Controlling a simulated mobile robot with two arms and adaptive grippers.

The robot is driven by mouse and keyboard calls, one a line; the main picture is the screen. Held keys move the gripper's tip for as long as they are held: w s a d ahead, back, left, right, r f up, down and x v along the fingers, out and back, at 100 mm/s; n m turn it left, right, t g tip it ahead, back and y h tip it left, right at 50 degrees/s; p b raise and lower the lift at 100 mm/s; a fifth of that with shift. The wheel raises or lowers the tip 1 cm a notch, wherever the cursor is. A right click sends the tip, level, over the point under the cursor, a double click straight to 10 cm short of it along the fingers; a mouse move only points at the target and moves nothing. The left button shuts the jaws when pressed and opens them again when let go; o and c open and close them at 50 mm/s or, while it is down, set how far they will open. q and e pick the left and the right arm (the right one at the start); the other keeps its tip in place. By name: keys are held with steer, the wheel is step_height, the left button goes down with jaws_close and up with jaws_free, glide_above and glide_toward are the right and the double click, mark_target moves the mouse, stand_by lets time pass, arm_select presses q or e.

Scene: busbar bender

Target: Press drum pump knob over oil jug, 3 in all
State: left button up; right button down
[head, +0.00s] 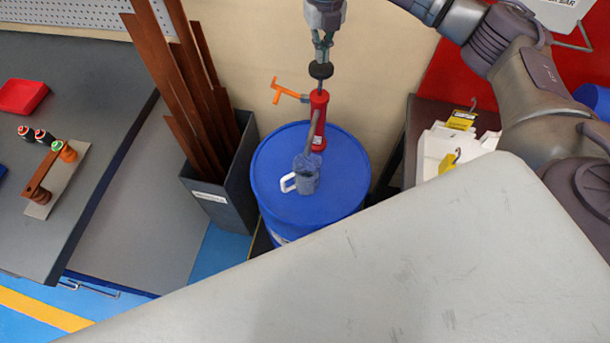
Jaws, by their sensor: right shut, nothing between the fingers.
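The drum pump (319,118) is a red upright cylinder on the blue drum (345,185), with a grey spout slanting down. Its black knob (320,71) sits on top of a thin rod. The grey oil jug (309,183) with a white handle stands on the drum lid, below the spout's end. My right gripper (322,57) points down, directly above the knob, with its fingertips at or very near the knob's top; I cannot tell whether they touch. It is shut and holds nothing. My left gripper is out of view.
An orange lever (287,92) sticks out left of the pump. A grey bin (222,190) of brown bars stands left of the drum. A dark workbench (85,120) is at far left. A white box (436,150) stands at right. A large pale surface (420,270) fills the foreground.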

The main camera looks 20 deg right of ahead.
mark_target(321, 65)
steer(key=shift+f+b, duration=1.8)
steer(key=shift+f, duration=1.2)
steer(key=shift+s+f+b, duration=0.1)
steer(key=shift+f+b, duration=0.25)
steer(key=shift+f, duration=0.2)
steer(key=shift+r, duration=0.1)
steer(key=shift+r+p, duration=2.45)
steer(key=shift+r, duration=1.35)
steer(key=shift+f, duration=0.15)
steer(key=shift+f+b, duration=2.2)
steer(key=shift+f, duration=1)
steer(key=shift+f+b, duration=0.35)
steer(key=shift+f, duration=0.2)
